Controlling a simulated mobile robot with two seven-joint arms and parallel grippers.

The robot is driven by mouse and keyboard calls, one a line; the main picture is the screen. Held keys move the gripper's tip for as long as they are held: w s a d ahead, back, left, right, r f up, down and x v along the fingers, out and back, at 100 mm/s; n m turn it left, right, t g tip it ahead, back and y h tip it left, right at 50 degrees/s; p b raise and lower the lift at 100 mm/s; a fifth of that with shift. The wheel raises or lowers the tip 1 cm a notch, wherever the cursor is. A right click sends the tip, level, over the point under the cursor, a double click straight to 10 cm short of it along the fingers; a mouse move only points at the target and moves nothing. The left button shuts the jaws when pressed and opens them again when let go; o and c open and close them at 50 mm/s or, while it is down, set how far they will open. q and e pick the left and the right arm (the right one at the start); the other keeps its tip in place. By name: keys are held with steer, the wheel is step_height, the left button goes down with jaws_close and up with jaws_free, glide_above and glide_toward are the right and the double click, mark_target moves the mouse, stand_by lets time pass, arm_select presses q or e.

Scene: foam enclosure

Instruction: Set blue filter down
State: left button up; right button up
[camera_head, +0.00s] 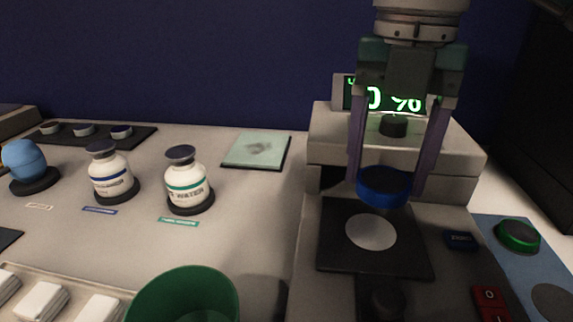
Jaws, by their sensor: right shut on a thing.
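My right gripper (388,185) comes down from the top of the head view. Its two long purple fingers are shut on the blue filter (384,190), a short round blue piece. The filter is held above the black square plate (335,255) of the grey device, over the back part of the plate as I see it. A pale round disc (371,232) shows on the plate, just in front of the filter. A gap seems to show between filter and plate, but its size is hard to tell. My left gripper is not in view.
The grey device (470,158) has a green-lit display (408,101) behind my fingers. Two labelled bottles (110,175) (186,180), a blue egg-shaped object (23,160) and a pale green square pad (257,149) stand left. A green cup (185,295) is in front. Switches (489,303) lie right.

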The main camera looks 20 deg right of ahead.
mark_target(371, 229)
steer(key=shift+w+f, duration=0.1)
steer(key=shift+f, duration=2.7)
steer(key=shift+f+b, duration=0.2)
steer(key=shift+b, duration=0.1)
steer(key=o, duration=1.4)
steer(key=shift+r, duration=0.1)
steer(key=shift+c, duration=0.2)
step_height(371, 229, up, 12)
steer(key=shift+r+p, duration=0.15)
steer(key=shift+p, duration=0.4)
